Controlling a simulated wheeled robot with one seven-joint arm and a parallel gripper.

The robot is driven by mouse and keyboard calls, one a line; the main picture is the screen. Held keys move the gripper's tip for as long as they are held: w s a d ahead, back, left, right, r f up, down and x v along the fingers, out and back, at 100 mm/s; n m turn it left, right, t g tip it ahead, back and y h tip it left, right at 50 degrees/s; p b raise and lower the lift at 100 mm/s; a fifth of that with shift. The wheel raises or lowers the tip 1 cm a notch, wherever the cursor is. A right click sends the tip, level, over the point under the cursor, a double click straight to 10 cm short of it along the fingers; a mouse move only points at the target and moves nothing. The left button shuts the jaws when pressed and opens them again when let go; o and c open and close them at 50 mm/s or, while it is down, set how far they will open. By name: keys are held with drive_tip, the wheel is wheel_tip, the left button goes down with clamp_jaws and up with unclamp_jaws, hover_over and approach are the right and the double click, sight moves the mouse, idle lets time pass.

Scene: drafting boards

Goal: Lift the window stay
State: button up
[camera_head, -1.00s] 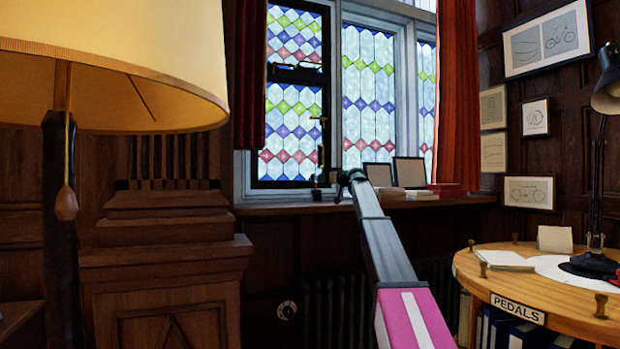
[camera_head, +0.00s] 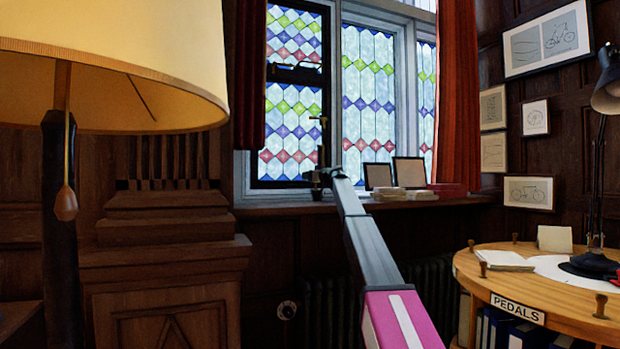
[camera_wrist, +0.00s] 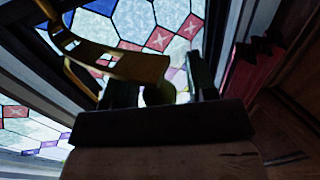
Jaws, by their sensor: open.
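The window stay (camera_head: 322,134) stands as a thin, upright, dark brass piece in front of the leaded window, above the sill. In the wrist view it is a curved yellow-brass bar (camera_wrist: 110,57) crossing the upper left, close to the fingers. My gripper (camera_head: 318,181) is at the foot of the stay, small and dark in the head view. In the wrist view my gripper (camera_wrist: 162,88) is open, with two dark fingers apart. A rounded, dim piece shows between them; I cannot tell whether it belongs to the stay. Contact cannot be made out.
The sill (camera_head: 290,207) runs under the window, with two framed pictures (camera_head: 408,172) and books (camera_head: 447,190) to the right of my gripper. A red curtain (camera_head: 461,95) hangs at right. A large lampshade (camera_head: 110,70) fills the upper left. A round table (camera_head: 540,300) stands at lower right.

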clamp_jaws()
drive_tip(key=w+a+r+m+g+h, duration=0.1)
drive_tip(key=w+r+g+h, duration=0.1)
drive_tip(key=r, duration=0.6)
drive_tip(key=shift+w+r+g, duration=0.3)
drive_tip(key=shift+w+g, duration=0.25)
drive_tip(key=shift+g, duration=0.25)
unclamp_jaws()
drive_tip(key=v, duration=1)
drive_tip(key=shift+s+r, duration=0.3)
drive_tip(key=shift+r, duration=0.05)
